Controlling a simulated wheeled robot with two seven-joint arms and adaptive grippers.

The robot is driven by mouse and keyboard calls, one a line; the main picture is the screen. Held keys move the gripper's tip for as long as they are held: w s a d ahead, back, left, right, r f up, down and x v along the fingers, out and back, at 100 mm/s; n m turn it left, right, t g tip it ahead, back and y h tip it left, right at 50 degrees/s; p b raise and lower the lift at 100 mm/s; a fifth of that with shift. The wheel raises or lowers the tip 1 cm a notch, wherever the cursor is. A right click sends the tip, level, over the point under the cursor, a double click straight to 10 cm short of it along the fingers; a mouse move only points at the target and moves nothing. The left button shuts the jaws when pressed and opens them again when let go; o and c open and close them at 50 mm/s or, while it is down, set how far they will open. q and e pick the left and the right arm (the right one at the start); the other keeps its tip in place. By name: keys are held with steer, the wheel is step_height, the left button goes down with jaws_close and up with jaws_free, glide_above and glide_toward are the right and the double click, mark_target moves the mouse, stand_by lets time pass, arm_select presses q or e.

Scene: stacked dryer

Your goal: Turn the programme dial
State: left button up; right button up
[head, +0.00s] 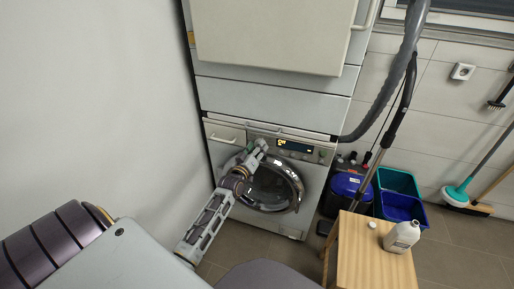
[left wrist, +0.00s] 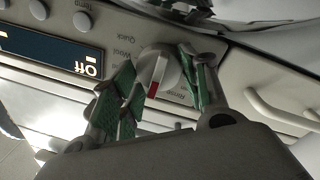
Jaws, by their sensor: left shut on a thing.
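The programme dial (left wrist: 155,72) is a round pale knob with a red mark, on the washing machine's control panel, seen upside down in the left wrist view. My left gripper (left wrist: 158,84) has its green-padded fingers on either side of the dial and is shut on it. In the head view my left gripper (head: 257,147) reaches the panel just left of the display (head: 295,146) and hides the dial. In the left wrist view the display (left wrist: 50,52) reads "Off". Printed programme names surround the dial. My right gripper is in neither view.
The washer's round door (head: 285,190) is closed, below the panel. A dryer (head: 270,85) is stacked above. A wooden stool (head: 370,255) with a white bottle (head: 402,237) stands at right, near blue bins (head: 400,207) and a grey hose (head: 385,92). A bare wall is at left.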

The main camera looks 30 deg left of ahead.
arm_select(q)
steer(key=shift+a, duration=0.1)
stand_by(0.3)
steer(key=o, duration=1)
steer(key=shift+s, duration=0.1)
steer(key=shift+s+d+f, duration=0.1)
steer(key=shift+s+d, duration=0.2)
steer(key=shift+s, duration=1.65)
steer(key=shift+s+d+f, duration=0.15)
steer(key=shift+s+d, duration=0.15)
steer(key=shift+s, duration=1.6)
steer(key=shift+s+d+f, duration=0.1)
steer(key=shift+s+d, duration=0.2)
steer(key=shift+s, duration=1.65)
